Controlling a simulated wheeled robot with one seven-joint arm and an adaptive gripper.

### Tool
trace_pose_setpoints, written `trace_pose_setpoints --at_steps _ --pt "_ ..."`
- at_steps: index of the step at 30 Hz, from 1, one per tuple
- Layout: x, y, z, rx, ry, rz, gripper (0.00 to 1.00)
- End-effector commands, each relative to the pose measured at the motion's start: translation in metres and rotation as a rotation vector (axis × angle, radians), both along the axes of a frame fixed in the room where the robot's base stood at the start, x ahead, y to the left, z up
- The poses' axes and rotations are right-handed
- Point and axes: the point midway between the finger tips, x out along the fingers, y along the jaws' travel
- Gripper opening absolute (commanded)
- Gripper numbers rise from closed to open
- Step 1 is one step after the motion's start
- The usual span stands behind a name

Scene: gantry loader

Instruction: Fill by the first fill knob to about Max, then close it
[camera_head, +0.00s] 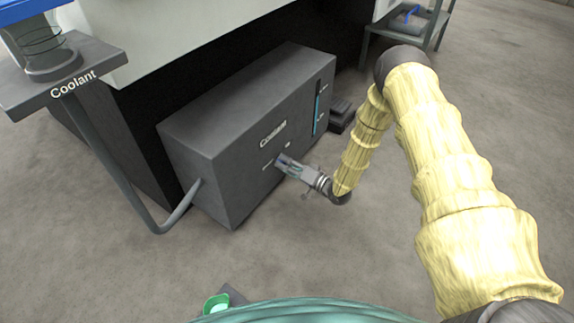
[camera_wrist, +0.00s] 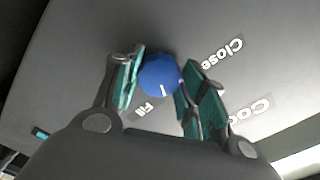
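The dark coolant tank (camera_head: 200,150) stands on the floor below the machine. A blue fill knob (camera_wrist: 159,76) on its front sits between the fingers of my gripper (camera_wrist: 158,80), which look closed against both its sides. The knob's white mark points towards the partly hidden "Fill" label (camera_wrist: 145,108); the "Close" label (camera_wrist: 222,53) lies on the other side. In the head view my gripper (camera_head: 282,161) hides the knob. The level gauge (camera_head: 317,110) is a narrow strip, blue up to just under its upper mark; its labels are too small to read.
A grey pipe (camera_head: 125,185) runs from the tank's left side up to a shelf labelled "Coolant" (camera_head: 72,84). A low dark block (camera_head: 342,115) lies right of the tank. A metal stand (camera_head: 405,40) is at the back right. The floor in front is mostly clear.

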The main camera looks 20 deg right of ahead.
Motion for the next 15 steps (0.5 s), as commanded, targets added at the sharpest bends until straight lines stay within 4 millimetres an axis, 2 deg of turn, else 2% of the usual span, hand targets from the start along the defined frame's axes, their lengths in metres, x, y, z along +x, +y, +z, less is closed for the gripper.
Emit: trace_pose_setpoints --at_steps 3,15 --pt "0.0002 -0.0059 -0.0005 -0.002 0.0 -0.002 0.18" --pt "-0.0004 -0.0016 0.0007 -0.072 -0.052 -0.002 0.18"
